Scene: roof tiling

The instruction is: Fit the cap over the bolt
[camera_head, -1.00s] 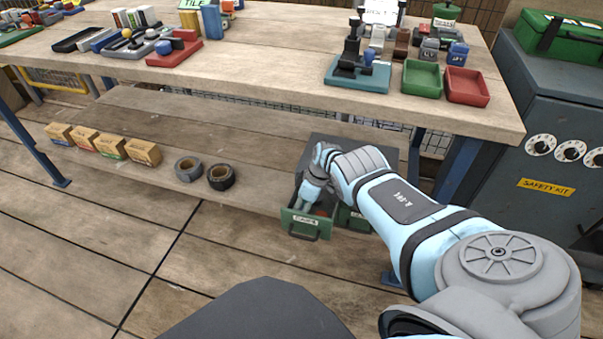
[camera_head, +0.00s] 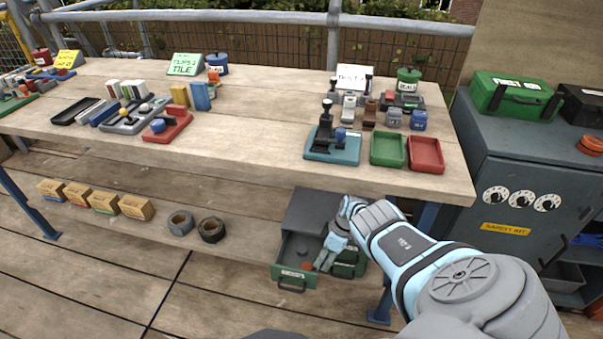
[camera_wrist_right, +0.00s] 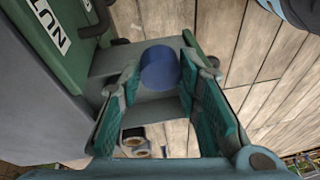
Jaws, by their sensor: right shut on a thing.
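My right gripper (camera_head: 326,262) is at the right side of the open green drawer (camera_head: 293,278) under the bench. An orange-red cap (camera_head: 306,266) lies in the open drawer. On the bench, a teal base (camera_head: 333,150) carries a black upright tool (camera_head: 325,128) and a small blue piece (camera_head: 341,134). I cannot make out the bolt for certain. My left gripper is not in view.
A closed green drawer with a white label (camera_wrist_right: 48,18) is close beside the gripper in the wrist view. The bench top (camera_head: 250,150) overhangs the drawer unit (camera_head: 310,215). Green (camera_head: 388,149) and red trays (camera_head: 426,154) stand near its front edge. Tape rolls (camera_head: 211,230) lie on the shelf.

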